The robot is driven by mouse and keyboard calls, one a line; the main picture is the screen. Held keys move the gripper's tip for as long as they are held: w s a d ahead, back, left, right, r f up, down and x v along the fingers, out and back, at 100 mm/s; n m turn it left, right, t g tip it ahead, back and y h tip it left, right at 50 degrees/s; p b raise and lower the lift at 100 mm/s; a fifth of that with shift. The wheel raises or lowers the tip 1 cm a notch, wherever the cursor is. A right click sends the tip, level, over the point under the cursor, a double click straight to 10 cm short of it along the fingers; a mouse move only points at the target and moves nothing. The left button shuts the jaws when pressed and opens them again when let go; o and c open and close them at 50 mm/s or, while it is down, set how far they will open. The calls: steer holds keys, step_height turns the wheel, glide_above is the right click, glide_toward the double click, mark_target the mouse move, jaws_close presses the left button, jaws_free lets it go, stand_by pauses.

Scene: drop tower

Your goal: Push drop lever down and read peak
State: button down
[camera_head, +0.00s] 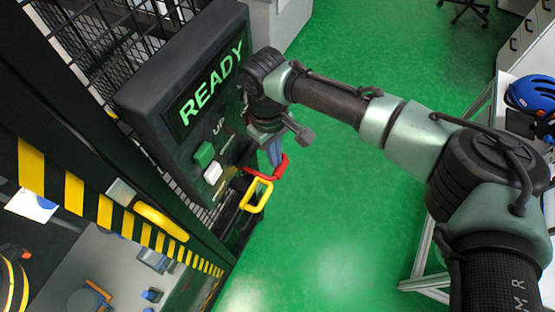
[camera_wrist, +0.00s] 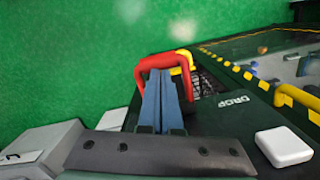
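The black control panel (camera_head: 150,110) carries a lit display (camera_head: 212,85) reading READY in green. A red loop-shaped lever handle (camera_head: 279,168) sticks out from its lower right side, beside a yellow loop (camera_head: 257,196). In the wrist view the red handle (camera_wrist: 140,72) arches around my fingertips, with the yellow loop (camera_wrist: 185,60) behind it and a DROP label (camera_wrist: 235,102) to its right. My gripper (camera_head: 274,160) has its blue-grey fingers (camera_wrist: 160,75) close together at the handle. I cannot tell whether they pinch the bar or only touch it. No peak number shows.
A green button (camera_head: 204,154) and a white button (camera_head: 213,173) sit on the panel left of the lever. A caged tower with a yellow-black striped edge (camera_head: 90,205) stands at left. A blue helmet (camera_head: 535,93) lies at right. Green floor (camera_head: 330,220) is free.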

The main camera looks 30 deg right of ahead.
steer(key=shift+f, duration=0.9)
steer(key=shift+w, duration=0.15)
steer(key=shift+w+a+r, duration=0.25)
steer(key=shift+w+r, duration=0.05)
steer(key=shift+w, duration=0.35)
steer(key=shift+w+a+r, duration=0.25)
steer(key=shift+w, duration=0.35)
